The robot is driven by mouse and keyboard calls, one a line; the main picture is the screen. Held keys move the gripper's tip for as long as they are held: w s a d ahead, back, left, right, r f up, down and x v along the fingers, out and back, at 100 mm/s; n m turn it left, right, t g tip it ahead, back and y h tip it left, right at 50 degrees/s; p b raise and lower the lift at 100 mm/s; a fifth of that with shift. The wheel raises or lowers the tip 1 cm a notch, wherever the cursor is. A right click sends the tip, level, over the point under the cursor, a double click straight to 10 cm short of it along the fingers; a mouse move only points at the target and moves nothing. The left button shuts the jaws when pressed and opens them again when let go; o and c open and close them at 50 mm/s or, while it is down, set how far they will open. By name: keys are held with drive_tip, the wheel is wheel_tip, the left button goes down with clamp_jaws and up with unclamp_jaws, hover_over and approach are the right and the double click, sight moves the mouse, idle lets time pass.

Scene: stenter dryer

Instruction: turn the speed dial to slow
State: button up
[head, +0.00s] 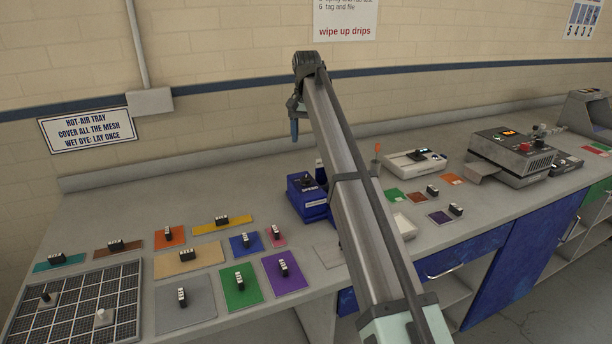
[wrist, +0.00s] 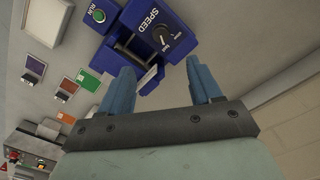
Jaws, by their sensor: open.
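The blue speed unit (head: 304,205) stands on the bench, partly hidden behind my arm in the head view. Its black speed dial (wrist: 162,38) sits on the blue face beside the word SPEED in the wrist view. The dial carries a pale pointer mark; the small labels around it are too blurred to read surely. My gripper (wrist: 159,66) is open and empty, with its two blue fingers apart and the dial seen beyond the gap between them. In the head view my gripper (head: 295,132) hangs above and behind the unit, apart from it.
A green RUN button (wrist: 99,15) is on the same blue unit. Coloured cards with small black-and-white blocks lie to the left, near a mesh tray (head: 75,305). A white device (head: 414,163) and a grey machine (head: 512,150) stand to the right. The wall is behind.

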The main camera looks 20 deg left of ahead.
sight(306, 177)
wheel_tip(306, 177, down, 14)
drive_tip(key=shift+a+r, duration=0.1)
drive_tip(key=shift+r, duration=0.05)
idle(0.5)
drive_tip(key=c, duration=1)
drive_tip(key=shift+c, duration=0.2)
drive_tip(key=shift+n, duration=0.4)
drive_tip(key=n, duration=0.5)
drive_tip(key=shift+n, duration=0.3)
drive_tip(key=n, duration=0.5)
drive_tip(key=shift+n, duration=0.3)
drive_tip(key=o, duration=1)
